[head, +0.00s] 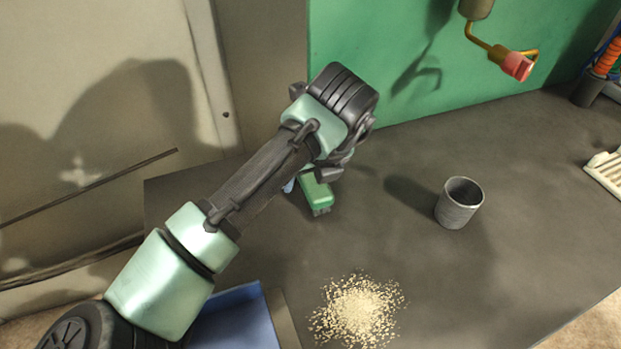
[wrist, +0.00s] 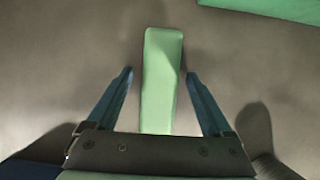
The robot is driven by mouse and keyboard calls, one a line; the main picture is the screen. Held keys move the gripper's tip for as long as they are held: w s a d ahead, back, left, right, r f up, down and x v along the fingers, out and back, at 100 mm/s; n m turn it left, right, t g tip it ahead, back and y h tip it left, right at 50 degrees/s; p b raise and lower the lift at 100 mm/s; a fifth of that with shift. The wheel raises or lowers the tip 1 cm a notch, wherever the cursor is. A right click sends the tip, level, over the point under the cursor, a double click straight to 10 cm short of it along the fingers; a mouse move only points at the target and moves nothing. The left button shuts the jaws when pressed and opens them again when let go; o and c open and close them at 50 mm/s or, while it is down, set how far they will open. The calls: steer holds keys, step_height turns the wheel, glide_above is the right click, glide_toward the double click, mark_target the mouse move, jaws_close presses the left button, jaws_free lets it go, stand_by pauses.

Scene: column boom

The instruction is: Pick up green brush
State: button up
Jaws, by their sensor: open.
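The green brush (head: 317,191) lies on the dark grey table (head: 400,260), partly hidden behind my arm in the head view. In the wrist view the brush's light green body (wrist: 161,80) runs upright in the picture between my two fingers, and its lower end is hidden behind the gripper body. My gripper (wrist: 160,75) is open, with one blue finger on each side of the brush. Gaps show between the fingers and the brush. In the head view my fingers are mostly hidden by the arm, with a bit of blue beside the brush.
A grey metal cup (head: 458,204) stands to the right of the brush. A pile of pale shavings (head: 357,311) lies nearer the front. A blue tray (head: 238,318) sits at lower left. A green panel (head: 400,70) stands behind, with a red-tipped hook (head: 515,66) hanging before it.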

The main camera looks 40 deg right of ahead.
steer(key=shift+c, duration=0.2)
jaws_close()
stand_by(0.3)
step_height(320, 180, up, 10)
steer(key=shift+r+p, duration=0.25)
steer(key=shift+p, duration=0.3)
